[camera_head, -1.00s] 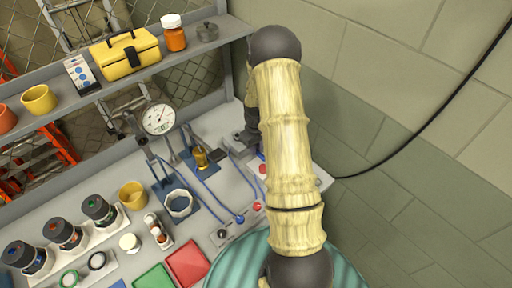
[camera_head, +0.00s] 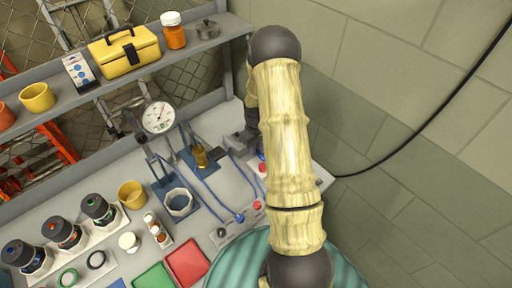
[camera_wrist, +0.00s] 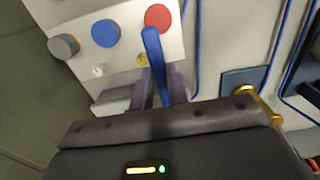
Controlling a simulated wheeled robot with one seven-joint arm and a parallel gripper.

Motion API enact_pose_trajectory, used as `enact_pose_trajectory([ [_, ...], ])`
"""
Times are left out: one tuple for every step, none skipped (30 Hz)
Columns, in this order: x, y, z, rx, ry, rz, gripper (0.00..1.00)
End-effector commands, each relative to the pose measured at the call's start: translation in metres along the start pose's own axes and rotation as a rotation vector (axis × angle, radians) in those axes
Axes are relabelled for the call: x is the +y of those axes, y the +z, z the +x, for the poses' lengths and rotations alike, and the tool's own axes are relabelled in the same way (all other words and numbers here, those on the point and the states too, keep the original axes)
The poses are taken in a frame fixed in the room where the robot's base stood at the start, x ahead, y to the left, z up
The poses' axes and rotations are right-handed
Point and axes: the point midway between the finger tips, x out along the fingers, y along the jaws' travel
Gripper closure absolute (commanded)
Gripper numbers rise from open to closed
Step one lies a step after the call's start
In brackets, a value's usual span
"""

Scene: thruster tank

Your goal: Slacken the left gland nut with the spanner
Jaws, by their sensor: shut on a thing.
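My gripper (camera_wrist: 163,92) is shut on a slim blue bar, probably the spanner (camera_wrist: 153,50). Its end lies in front of a pale panel, near a red knob; I cannot tell whether they touch. In the head view my arm hides the fingers and most of the held thing. A brass fitting (camera_head: 199,157) stands on a blue plate left of my gripper. A pale many-sided ring (camera_head: 179,202) sits on another blue plate nearer the front. I cannot tell which part is the left gland nut.
The pale panel (camera_wrist: 120,62) carries blue, red and grey knobs. A round dial gauge (camera_head: 158,117) stands behind the blue plates. Blue cables (camera_head: 212,195) run across the bench. Dark jars (camera_head: 98,209) and a yellow cup (camera_head: 132,194) stand at the left. A shelf is behind.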

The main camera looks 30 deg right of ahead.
Motion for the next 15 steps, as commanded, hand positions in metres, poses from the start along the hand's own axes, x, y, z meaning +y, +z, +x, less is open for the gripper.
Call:
enact_pose_trajectory([
  [0.0001,-0.0001,-0.0002,0.000,0.000,0.000,1.00],
  [0.0001,-0.0001,-0.0002,0.000,0.000,0.000,1.00],
  [0.0001,-0.0001,-0.0002,0.000,0.000,0.000,1.00],
  [0.0000,0.0000,-0.0001,0.000,0.000,0.000,1.00],
  [0.0000,0.0000,0.0000,0.000,0.000,0.000,1.00],
  [0.0000,0.0000,0.0002,0.000,0.000,0.000,1.00],
  [0.0000,0.0000,0.0004,0.000,0.000,0.000,1.00],
  [0.0000,0.0000,0.0008,0.000,0.000,0.000,1.00],
  [0.0000,0.0000,0.0013,0.000,0.000,0.000,1.00],
  [0.0000,0.0000,0.0017,0.000,0.000,0.000,1.00],
  [0.0000,0.0000,0.0021,0.000,0.000,0.000,1.00],
  [0.0000,0.0000,0.0026,0.000,0.000,0.000,1.00],
  [0.0000,0.0000,0.0030,0.000,0.000,0.000,1.00],
  [0.0000,0.0000,0.0034,0.000,0.000,0.000,1.00],
  [0.0000,0.0000,0.0038,0.000,0.000,0.000,1.00],
])
